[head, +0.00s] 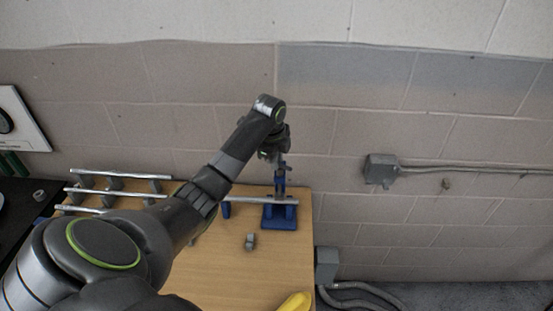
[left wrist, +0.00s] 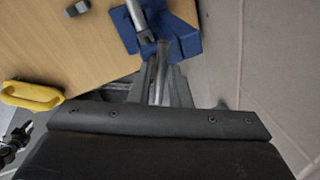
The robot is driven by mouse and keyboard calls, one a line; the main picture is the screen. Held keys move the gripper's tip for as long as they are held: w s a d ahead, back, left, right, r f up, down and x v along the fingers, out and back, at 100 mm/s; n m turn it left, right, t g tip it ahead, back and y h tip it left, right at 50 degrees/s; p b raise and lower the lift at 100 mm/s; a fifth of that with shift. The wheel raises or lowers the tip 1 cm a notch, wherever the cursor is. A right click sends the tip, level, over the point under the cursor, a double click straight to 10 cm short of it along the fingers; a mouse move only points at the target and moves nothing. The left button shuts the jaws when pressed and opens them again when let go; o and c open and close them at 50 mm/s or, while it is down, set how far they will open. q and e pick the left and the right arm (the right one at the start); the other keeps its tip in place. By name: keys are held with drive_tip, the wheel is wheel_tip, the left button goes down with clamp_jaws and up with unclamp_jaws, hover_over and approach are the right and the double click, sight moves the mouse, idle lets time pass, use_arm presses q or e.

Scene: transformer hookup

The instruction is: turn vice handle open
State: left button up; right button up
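A blue vice (head: 281,217) stands at the back right of the wooden table, and it also shows in the left wrist view (left wrist: 185,45). A metal pipe (head: 240,201) lies across it. My left gripper (head: 279,160) is above the vice, pointing down. In the left wrist view, a thin metal bar, apparently the vice handle (left wrist: 162,58), runs between the two grey fingers (left wrist: 161,84). The fingers are close beside the bar; whether they press on it is unclear. In the head view, the gripper and wrist hide the upper part of the vice. My right gripper is out of view.
A rack with several metal pipes (head: 118,179) stands on the left. A small grey fitting (head: 250,241) and a yellow handle (head: 294,303) lie on the table (head: 290,262). The block wall is close behind the vice, with a grey electrical box (head: 380,169) on it.

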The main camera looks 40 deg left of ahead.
use_arm(q)
clamp_jaws()
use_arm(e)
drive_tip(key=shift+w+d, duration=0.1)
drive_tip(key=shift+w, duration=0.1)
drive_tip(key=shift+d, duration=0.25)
